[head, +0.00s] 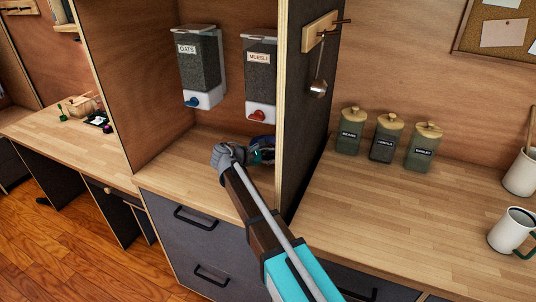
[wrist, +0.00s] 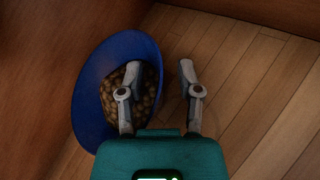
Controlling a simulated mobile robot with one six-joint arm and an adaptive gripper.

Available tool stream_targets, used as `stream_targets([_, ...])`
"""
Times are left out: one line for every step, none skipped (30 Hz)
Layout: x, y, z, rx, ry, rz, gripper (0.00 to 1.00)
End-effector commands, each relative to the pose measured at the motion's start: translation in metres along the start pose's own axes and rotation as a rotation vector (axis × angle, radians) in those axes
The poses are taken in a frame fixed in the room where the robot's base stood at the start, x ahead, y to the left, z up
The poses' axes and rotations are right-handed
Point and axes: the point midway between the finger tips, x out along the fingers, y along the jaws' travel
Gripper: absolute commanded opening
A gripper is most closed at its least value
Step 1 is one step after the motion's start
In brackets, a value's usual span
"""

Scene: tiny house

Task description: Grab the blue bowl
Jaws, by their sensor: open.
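The blue bowl (wrist: 88,98) stands in the left part of the wrist view and holds small round brown pieces. My gripper (wrist: 159,72) is open. Its left finger is over the inside of the bowl and its right finger is outside it, above the wooden surface. The bowl's right rim lies between the two fingers; I cannot tell whether either finger touches it. In the head view only a blue sliver of the bowl (head: 262,140) shows behind my gripper (head: 264,155), in the nook under the dispensers.
The oats dispenser (head: 198,65) and muesli dispenser (head: 260,75) hang above the nook. A dark partition (head: 306,110) stands close to the right of my gripper. Labelled jars (head: 383,140) and a white mug (head: 511,231) stand on the right counter (head: 370,220).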

Motion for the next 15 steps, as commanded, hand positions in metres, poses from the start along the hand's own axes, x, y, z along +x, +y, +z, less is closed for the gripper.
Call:
stream_targets([-0.0002,0.0001,0.0002,0.0,0.0,0.0,0.46])
stream_targets([-0.0003,0.0002,0.0002,0.0,0.0,0.0,0.46])
stream_targets([-0.0003,0.0002,0.0001,0.0,0.0,0.0,0.46])
stream_targets([-0.0004,0.0002,0.0001,0.0,0.0,0.0,0.46])
stream_targets([-0.0005,0.0002,0.0001,0.0,0.0,0.0,0.46])
stream_targets([-0.0005,0.0002,0.0001,0.0,0.0,0.0,0.46])
stream_targets([-0.0006,0.0002,0.0001,0.0,0.0,0.0,0.46])
stream_targets([-0.0006,0.0002,0.0001,0.0,0.0,0.0,0.46])
stream_targets([-0.0007,0.0002,0.0001,0.0,0.0,0.0,0.46])
stream_targets([-0.0007,0.0001,0.0,0.0,0.0,0.0,0.46])
stream_targets([-0.0007,0.0001,0.0,0.0,0.0,0.0,0.46])
stream_targets([-0.0008,0.0001,0.0,0.0,0.0,0.0,0.46])
stream_targets([-0.0008,0.0001,0.0,0.0,0.0,0.0,0.46])
stream_targets([-0.0009,0.0001,0.0,0.0,0.0,0.0,0.44])
stream_targets([-0.0009,0.0001,-0.0001,0.0,0.0,0.001,0.36])
